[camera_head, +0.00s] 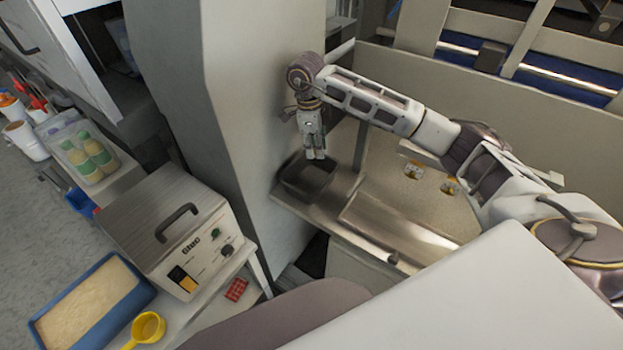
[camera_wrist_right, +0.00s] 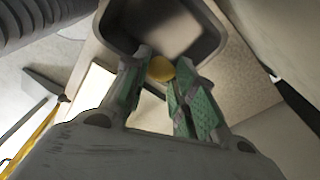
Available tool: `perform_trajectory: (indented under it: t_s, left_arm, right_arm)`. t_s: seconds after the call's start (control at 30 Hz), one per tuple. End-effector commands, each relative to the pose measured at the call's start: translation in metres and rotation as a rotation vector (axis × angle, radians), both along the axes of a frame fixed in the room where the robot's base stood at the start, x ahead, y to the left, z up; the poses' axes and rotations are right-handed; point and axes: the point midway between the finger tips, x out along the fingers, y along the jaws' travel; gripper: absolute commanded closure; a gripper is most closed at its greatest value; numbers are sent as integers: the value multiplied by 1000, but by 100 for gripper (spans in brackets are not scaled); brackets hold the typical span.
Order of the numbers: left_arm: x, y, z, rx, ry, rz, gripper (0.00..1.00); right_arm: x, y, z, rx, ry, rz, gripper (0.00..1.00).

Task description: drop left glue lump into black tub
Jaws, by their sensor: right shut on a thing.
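The black tub (camera_head: 292,186) stands on the ledge beside the beige column in the head view. My right gripper (camera_head: 315,155) points down just above the tub's back right part. In the right wrist view the gripper (camera_wrist_right: 161,72) is shut on a small yellow-brown glue lump (camera_wrist_right: 161,69) between its fingertips, with the tub (camera_wrist_right: 205,62) beyond it. The lump appears to be over the tub's near rim in that view. In the head view the lump is too small to make out. My left gripper is not in view.
A GLUE unit (camera_head: 170,225), a blue tray of pale granules (camera_head: 45,338) and a yellow scoop (camera_head: 148,328) stand at lower left. The column (camera_head: 245,90) rises close beside the tub.

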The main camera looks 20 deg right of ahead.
Motion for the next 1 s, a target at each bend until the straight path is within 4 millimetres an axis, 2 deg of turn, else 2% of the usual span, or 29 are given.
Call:
perform_trajectory:
  t_s: [0.57,1.0]
  left_arm:
    - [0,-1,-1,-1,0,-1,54]
    - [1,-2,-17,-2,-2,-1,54]
  right_arm:
    - [0,0,-3,0,1,-11,84]
    - [0,0,-33,0,1,-11,84]
